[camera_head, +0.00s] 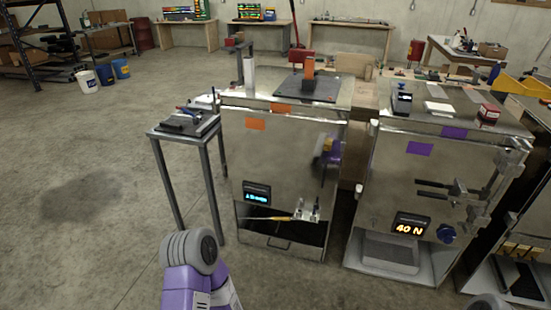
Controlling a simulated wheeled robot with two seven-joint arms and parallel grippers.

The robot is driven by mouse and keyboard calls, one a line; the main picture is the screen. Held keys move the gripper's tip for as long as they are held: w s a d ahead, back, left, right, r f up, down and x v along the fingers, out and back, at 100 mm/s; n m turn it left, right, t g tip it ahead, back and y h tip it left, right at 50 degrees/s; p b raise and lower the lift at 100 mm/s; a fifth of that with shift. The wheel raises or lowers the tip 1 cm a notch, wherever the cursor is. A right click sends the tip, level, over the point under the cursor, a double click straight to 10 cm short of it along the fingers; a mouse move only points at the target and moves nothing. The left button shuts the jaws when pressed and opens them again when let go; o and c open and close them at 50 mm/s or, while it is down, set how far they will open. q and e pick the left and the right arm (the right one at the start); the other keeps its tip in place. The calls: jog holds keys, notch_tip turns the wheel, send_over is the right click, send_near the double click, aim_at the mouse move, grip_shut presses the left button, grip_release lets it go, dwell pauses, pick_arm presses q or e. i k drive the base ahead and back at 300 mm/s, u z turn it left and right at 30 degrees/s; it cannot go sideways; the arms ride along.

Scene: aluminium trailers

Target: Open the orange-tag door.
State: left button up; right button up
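The orange-tag door is the shiny metal front (262,160) of the cabinet in the middle. An orange tag (255,124) is at its upper left, and the door looks shut. A dark round part with purple and yellow (325,155) shows at its right side; I cannot tell whether it is a fitting or a reflection. A small display with blue characters (257,197) is at its lower left. Below are small metal parts (308,210) and a thin yellowish rod (283,218). My purple-and-grey arm link shows at the bottom, well before the door. Neither gripper is visible.
A small table with tools (183,127) stands close on the left. The floor at left is open.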

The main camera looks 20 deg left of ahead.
aim_at(281, 150)
jog(key=u, duration=0.6)
jog(key=i, duration=1.05)
jog(key=z, duration=0.05)
